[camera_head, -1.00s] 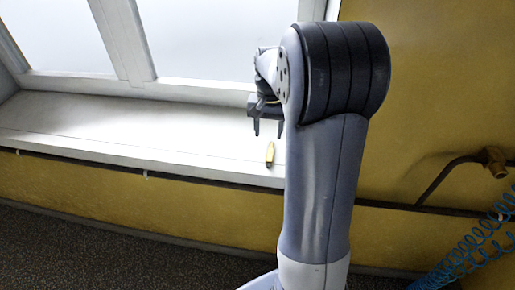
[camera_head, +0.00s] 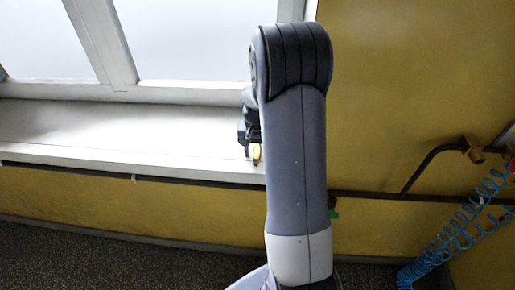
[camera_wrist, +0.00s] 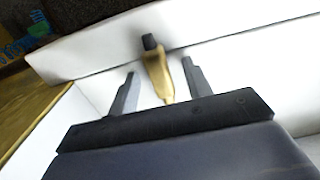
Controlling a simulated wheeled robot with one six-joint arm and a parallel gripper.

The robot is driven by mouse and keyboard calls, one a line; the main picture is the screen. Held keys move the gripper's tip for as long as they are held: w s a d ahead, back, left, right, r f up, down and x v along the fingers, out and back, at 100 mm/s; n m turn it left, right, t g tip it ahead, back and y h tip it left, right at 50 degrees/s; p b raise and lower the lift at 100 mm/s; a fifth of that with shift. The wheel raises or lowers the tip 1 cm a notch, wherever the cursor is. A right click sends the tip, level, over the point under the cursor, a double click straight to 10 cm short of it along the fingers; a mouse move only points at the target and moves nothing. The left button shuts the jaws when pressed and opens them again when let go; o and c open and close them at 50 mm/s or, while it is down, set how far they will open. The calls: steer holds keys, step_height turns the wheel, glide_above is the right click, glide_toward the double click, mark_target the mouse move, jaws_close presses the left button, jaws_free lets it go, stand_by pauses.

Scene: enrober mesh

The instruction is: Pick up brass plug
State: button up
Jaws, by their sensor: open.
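The brass plug (camera_wrist: 158,75), a gold-coloured piece with a dark end, lies on the white window sill (camera_head: 120,155). In the head view the brass plug (camera_head: 256,153) shows as a small yellow spot beside my arm, near the sill's front edge. My gripper (camera_wrist: 160,82) is open in the wrist view, with one finger on each side of the plug. In the head view my gripper (camera_head: 246,148) is mostly hidden behind my arm.
The window frame (camera_head: 118,70) rises behind the sill. A dark pipe (camera_head: 420,170) with a brass fitting runs along the yellow wall at right, above a coiled blue hose (camera_head: 440,245). The sill left of my gripper is clear.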

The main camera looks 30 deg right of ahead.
jaws_close()
stand_by(0.5)
steer(key=shift+r, duration=0.1)
